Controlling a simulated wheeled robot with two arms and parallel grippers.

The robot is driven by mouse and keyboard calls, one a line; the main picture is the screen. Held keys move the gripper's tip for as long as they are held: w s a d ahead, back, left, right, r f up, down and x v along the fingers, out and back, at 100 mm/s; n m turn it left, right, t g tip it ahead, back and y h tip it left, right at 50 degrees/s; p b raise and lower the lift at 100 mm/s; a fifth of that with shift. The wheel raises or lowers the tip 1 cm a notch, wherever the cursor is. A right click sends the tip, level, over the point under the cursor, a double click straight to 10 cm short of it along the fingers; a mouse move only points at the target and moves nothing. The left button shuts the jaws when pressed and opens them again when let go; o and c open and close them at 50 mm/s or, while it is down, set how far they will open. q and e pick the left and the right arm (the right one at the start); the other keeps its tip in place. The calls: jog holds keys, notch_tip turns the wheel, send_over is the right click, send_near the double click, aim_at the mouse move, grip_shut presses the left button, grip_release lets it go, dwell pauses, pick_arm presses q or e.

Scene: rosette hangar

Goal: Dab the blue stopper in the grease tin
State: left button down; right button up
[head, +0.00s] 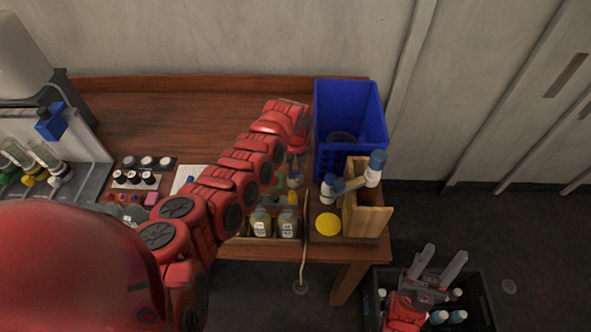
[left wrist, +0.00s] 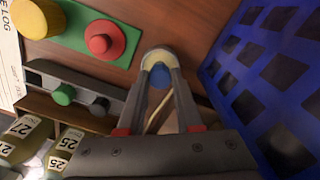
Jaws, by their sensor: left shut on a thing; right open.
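My left gripper (head: 295,176) is low over the workbench, left of the blue crate. In the left wrist view its fingers (left wrist: 160,80) are shut on the blue stopper (left wrist: 160,73). A round grey-rimmed tin with cream-coloured filling (left wrist: 157,55), seemingly the grease tin, shows right behind the fingertips. The stopper overlaps the tin in this view; I cannot tell whether it touches the grease. In the head view my arm and gripper hide most of this spot. My right gripper (head: 438,268) is open and empty, above a dark crate at the lower right.
The blue crate (head: 348,108) stands close right of the left gripper. A rack with green (left wrist: 64,94) and grey stoppers and labelled jars (head: 287,223) lie to its left. A yellow disc (head: 328,223) and wooden stand (head: 368,214) are nearby. The dark crate (head: 480,288) holds bottles.

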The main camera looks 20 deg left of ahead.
aim_at(295, 172)
pick_arm(q)
jog(key=shift+r, duration=0.1)
jog(key=shift+r+p, duration=3.35)
jog(key=shift+r, duration=0.3)
